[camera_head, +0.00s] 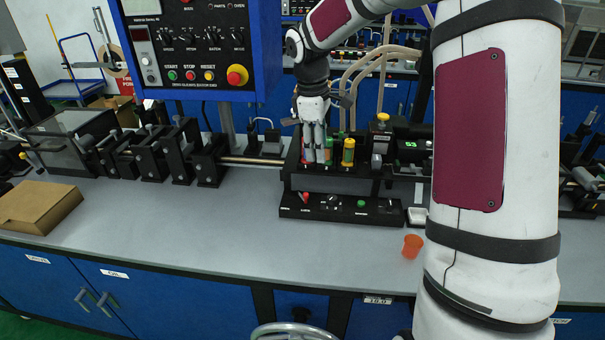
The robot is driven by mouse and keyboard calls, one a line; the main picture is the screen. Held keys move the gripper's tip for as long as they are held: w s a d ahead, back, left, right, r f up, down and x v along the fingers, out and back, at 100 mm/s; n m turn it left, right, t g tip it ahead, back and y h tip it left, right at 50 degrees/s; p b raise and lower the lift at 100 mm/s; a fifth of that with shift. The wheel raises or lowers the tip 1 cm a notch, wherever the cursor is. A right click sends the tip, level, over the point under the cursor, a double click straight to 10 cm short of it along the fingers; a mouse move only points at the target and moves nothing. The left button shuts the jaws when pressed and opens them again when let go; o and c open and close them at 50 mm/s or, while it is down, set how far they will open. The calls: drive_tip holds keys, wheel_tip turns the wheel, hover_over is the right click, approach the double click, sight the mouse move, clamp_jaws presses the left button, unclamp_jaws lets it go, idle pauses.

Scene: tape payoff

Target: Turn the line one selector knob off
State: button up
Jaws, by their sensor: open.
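My gripper (316,157) points down at the black bench fixture, its fingers in front of or among coloured cylinders; contact cannot be told. The jaws look close together but are open, with nothing clearly held. Below and in front of it, a low black control box (340,211) carries a red-handled knob (305,197), a small dark round knob (333,198) and a green button (361,203). Their labels are too small to read, so I cannot tell which is the line one selector. A hanging blue-framed panel (200,50) also has a row of black knobs.
An orange cup (412,246) stands right of the control box, near my arm. A green cylinder (328,150) and a yellow one (348,152) stand in the fixture. A cardboard box (38,207) lies far left. The grey bench (190,225) is clear at front centre.

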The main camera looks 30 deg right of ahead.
drive_tip(key=n+y+p, duration=0.1)
drive_tip(key=n+y, duration=0.1)
hover_over(332, 197)
wheel_tip(332, 197, down, 8)
wheel_tip(332, 197, down, 14)
drive_tip(key=shift+r+b, duration=0.1)
drive_tip(key=shift+b, duration=1.05)
clamp_jaws()
